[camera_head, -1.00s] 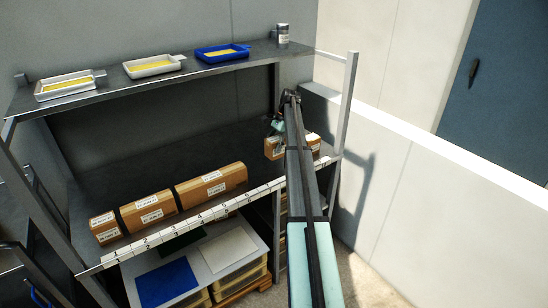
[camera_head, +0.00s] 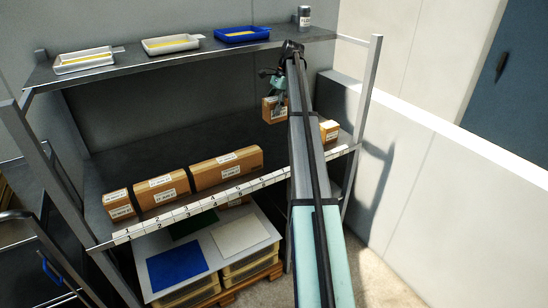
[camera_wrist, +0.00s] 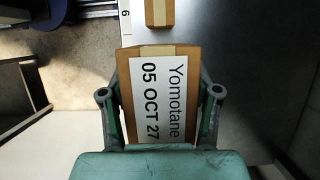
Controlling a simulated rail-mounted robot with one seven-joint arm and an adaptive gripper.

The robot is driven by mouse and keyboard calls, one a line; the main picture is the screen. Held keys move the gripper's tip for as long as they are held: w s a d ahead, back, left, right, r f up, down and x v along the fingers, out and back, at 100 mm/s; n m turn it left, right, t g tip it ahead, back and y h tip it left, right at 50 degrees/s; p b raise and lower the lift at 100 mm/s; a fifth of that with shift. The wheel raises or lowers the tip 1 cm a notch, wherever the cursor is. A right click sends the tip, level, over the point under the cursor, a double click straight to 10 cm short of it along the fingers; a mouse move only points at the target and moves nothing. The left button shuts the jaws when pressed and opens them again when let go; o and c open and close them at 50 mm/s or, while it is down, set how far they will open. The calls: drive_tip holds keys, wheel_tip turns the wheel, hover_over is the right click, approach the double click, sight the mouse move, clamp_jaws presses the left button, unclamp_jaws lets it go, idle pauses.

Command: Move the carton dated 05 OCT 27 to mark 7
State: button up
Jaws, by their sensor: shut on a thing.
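The carton dated 05 OCT 27 (camera_wrist: 160,105) fills the middle of the wrist view, its white label reading Yomotane 05 OCT 27. My gripper (camera_wrist: 160,98) is shut on it, one finger on each side. In the head view the brown carton (camera_head: 269,111) hangs from my gripper (camera_head: 279,98), apparently above the middle shelf deck. The numbered white strip (camera_head: 180,216) runs along the shelf's front edge. My arm covers part of its right half, and I cannot make out mark 7.
Several brown cartons (camera_head: 226,170) stand in a row on the left of the shelf. Another carton (camera_head: 329,131) stands right of my arm. The upper shelf (camera_head: 180,58) holds trays and a can (camera_head: 304,17). A shelf post (camera_head: 361,130) stands at the right.

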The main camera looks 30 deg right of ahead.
drive_tip(key=shift+a+f+p, duration=0.2)
drive_tip(key=shift+f+p, duration=0.45)
drive_tip(key=shift+f, duration=2.65)
drive_tip(key=shift+a+f+p, duration=0.25)
drive_tip(key=shift+f+p, duration=0.45)
drive_tip(key=shift+f, duration=2.65)
drive_tip(key=shift+a+f+p, duration=0.2)
drive_tip(key=shift+f+p, duration=0.45)
drive_tip(key=shift+f, duration=2.65)
drive_tip(key=o, duration=1.3)
drive_tip(key=shift+f, duration=0.1)
drive_tip(key=shift+c, duration=0.2)
drive_tip(key=b+v, duration=0.3)
drive_tip(key=v, duration=0.9)
drive_tip(key=shift+b, duration=0.4)
